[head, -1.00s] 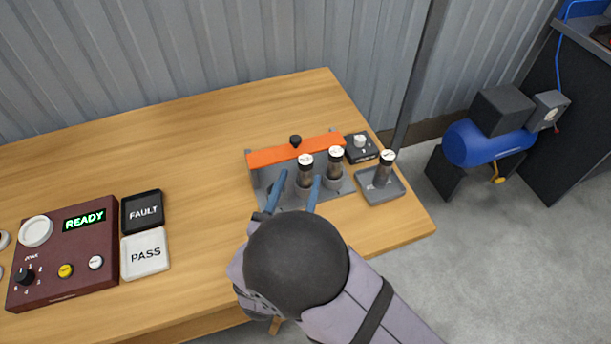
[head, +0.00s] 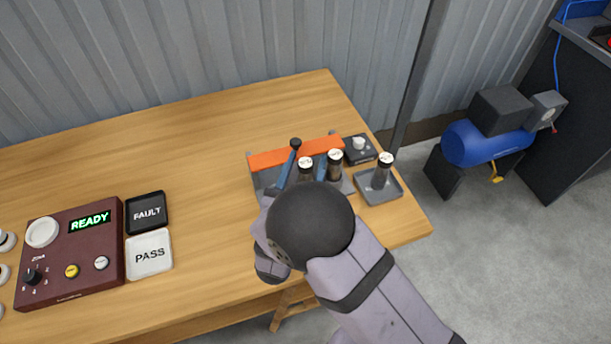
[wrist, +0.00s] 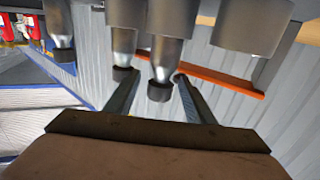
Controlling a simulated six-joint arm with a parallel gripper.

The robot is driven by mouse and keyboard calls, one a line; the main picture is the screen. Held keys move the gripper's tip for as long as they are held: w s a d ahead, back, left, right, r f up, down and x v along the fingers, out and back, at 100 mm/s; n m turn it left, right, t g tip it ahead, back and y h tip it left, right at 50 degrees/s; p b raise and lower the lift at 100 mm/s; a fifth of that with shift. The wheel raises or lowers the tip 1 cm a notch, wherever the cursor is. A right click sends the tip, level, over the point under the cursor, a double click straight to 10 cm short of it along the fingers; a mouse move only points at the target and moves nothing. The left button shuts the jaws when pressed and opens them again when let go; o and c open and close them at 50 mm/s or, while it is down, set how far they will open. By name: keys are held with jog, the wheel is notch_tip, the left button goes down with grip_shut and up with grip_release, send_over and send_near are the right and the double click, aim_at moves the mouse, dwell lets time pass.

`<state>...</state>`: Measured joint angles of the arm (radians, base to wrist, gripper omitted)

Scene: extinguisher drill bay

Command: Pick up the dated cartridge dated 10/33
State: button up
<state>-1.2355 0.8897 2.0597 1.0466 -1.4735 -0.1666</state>
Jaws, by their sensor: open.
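A third cartridge (head: 382,174) stands on a grey tray (head: 389,192) to the right. Cap markings are too small to read, so I cannot tell which is dated 10/33. My gripper (head: 308,155) is open, its blue fingers on either side of the left cartridge. In the inverted wrist view, my gripper (wrist: 157,77) has this cartridge (wrist: 161,73) between its fingers, with visible gaps. My wrist hides the rack's front.
A small dark switch box (head: 360,150) is behind the tray. The middle table is clear.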

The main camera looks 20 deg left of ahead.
jog(key=shift+c, duration=0.5)
grip_shut()
jog(key=shift+r, duration=0.15)
jog(key=shift+r+b, duration=0.4)
jog(key=shift+r, duration=4.5)
